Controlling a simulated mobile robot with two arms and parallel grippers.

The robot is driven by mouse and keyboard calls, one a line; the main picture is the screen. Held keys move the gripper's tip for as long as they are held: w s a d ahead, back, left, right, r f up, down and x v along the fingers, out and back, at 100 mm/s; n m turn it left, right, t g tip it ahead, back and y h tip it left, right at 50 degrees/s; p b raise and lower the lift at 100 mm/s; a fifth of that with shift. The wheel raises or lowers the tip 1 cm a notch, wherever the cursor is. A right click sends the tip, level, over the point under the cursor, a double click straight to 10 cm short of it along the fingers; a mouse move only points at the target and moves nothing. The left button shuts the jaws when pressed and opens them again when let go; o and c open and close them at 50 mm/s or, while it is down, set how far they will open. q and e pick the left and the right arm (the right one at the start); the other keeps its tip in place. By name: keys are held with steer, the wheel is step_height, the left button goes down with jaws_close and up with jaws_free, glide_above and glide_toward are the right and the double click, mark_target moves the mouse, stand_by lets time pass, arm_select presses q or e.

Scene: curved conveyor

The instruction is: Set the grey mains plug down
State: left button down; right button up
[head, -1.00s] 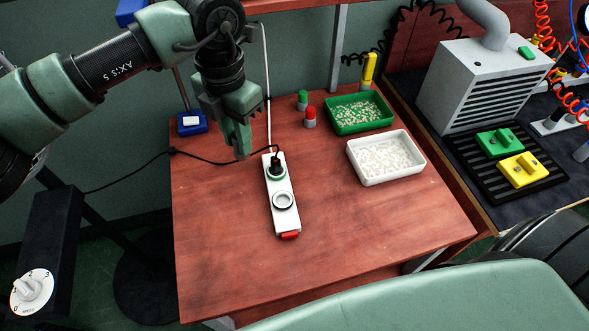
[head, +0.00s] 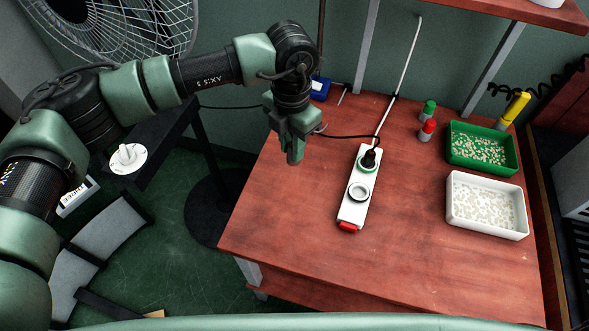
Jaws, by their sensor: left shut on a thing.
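My left gripper (head: 295,157) points down above the left part of the red-brown table (head: 290,220), left of the power strip. It is shut; what it holds is almost wholly hidden by the fingers, and I take it to be the grey mains plug, which I cannot make out anywhere else. The white power strip (head: 352,212) lies on the table with a black plug (head: 370,157) in its far socket and the near socket empty. My right gripper is not in view.
A green tray (head: 511,154) and a white tray (head: 450,216) with pellets stand at the right. Red (head: 427,129) and green (head: 429,110) capped pieces stand behind. A blue box (head: 320,89) is at the back left. A black cable runs behind my gripper. The table's front is clear.

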mark_target(292, 164)
arm_select(q)
step_height(292, 164, down, 6)
steer(key=shift+f+p, duration=0.2)
steer(key=shift+p, duration=0.1)
step_height(292, 164, down, 3)
steer(key=shift+f, duration=0.5)
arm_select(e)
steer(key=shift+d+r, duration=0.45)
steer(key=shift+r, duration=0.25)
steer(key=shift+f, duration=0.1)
arm_select(q)
steer(key=shift+f, duration=0.2)
steer(key=c, duration=1.2)
jaws_free()
steer(key=shift+c, duration=0.2)
steer(key=shift+r, duration=0.1)
